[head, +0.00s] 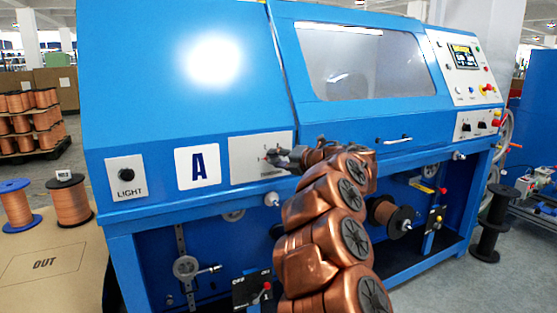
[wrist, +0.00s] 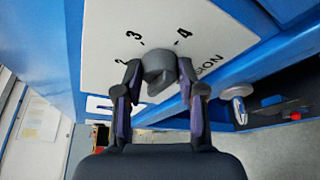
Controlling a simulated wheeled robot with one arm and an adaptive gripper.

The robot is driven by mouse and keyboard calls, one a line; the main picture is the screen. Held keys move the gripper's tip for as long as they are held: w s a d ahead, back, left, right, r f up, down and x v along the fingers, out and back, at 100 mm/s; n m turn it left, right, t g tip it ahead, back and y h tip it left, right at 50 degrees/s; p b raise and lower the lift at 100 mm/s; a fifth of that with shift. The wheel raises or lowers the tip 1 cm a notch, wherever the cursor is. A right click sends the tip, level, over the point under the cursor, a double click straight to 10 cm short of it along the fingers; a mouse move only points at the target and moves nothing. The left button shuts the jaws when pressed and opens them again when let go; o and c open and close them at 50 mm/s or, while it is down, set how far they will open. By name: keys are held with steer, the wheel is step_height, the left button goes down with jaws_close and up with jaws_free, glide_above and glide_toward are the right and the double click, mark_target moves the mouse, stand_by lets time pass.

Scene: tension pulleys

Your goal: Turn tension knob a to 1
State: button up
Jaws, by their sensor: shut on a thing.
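Tension knob a (wrist: 158,72) is a dark grey round knob on a white panel (wrist: 105,30) in the wrist view. The panel carries the numbers 2, 3 and 4 and part of the word TENSION. My gripper (wrist: 159,82) has one finger on each side of the knob and is shut on it. The 1 is not readable in the wrist view, and I cannot tell which number the knob points to. In the head view my gripper (head: 283,157) is at the right part of the white panel (head: 243,168), beside the letter A plate, and it hides the knob.
The blue machine (head: 150,110) fills the middle of the head view. A LIGHT switch (head: 126,176) is left of the A plate (head: 197,166). A lever box (head: 252,290) and copper spools (head: 388,214) sit below. A control screen (head: 463,56) is at upper right.

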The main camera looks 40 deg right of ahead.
steer(key=o, duration=1.1)
steer(key=shift+o, duration=0.2)
steer(key=shift+s, duration=0.1)
steer(key=s+r, duration=0.2)
steer(key=s, duration=0.9)
steer(key=shift+s+r, duration=0.15)
steer(key=shift+s, duration=0.15)
